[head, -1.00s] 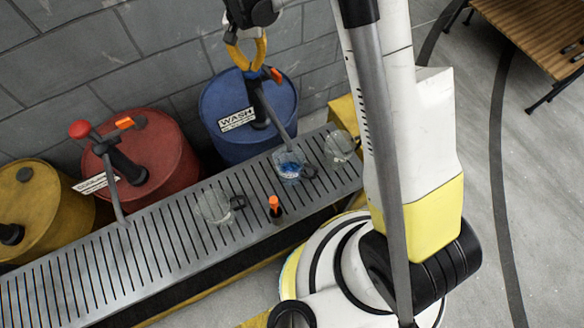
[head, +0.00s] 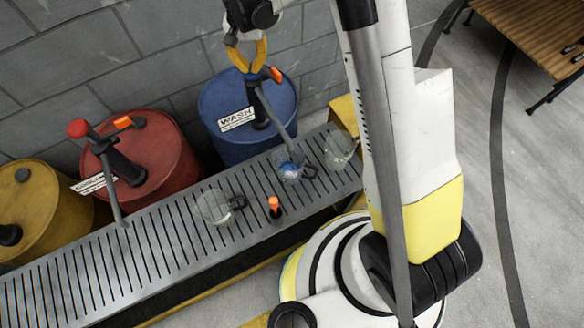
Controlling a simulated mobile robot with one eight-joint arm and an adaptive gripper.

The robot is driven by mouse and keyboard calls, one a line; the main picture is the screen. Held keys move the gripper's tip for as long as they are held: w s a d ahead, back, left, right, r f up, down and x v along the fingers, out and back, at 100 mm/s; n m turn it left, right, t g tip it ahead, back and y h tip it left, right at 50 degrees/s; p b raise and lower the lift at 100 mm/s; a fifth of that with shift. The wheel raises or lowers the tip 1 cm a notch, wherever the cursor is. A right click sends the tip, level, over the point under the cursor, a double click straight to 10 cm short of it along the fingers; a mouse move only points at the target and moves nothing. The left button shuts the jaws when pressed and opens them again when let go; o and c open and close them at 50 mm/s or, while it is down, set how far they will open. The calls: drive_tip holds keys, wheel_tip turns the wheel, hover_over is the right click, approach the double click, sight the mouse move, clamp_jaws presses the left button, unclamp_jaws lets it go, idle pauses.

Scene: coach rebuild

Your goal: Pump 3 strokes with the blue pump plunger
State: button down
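The blue drum (head: 215,95) with a "WASH" label stands against the wall. Its dark pump (head: 262,105) rises from the lid, with an orange piece at the top and a spout reaching down over the grated bench. My gripper (head: 252,69) comes from above, its yellow fingers curving in around the top of this pump. The plunger's knob is hidden at the fingertips, so I cannot tell whether they grip it or rest against it. A clear cup (head: 290,168) with some blue content stands on the grate under the spout's end.
Red (head: 170,155) and yellow (head: 45,190) drums stand to the left, the red one with its own red-knobbed pump. Other clear cups (head: 212,207) (head: 340,148) and a small orange-topped item (head: 274,207) are on the grated bench (head: 90,270). A wooden slatted table (head: 530,30) is at upper right.

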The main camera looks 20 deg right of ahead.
drive_tip(key=shift+r, duration=0.1)
wheel_tip(320, 180, up, 9)
drive_tip(key=p, duration=0.5)
idle(0.7)
drive_tip(key=shift+f, duration=0.25)
idle(0.5)
drive_tip(key=shift+f+b, duration=2.35)
drive_tip(key=shift+f, duration=0.75)
drive_tip(key=shift+f+b, duration=0.95)
drive_tip(key=shift+f, duration=0.35)
drive_tip(key=shift+r, duration=0.1)
drive_tip(key=shift+r+p, duration=2.8)
drive_tip(key=shift+r, duration=1.7)
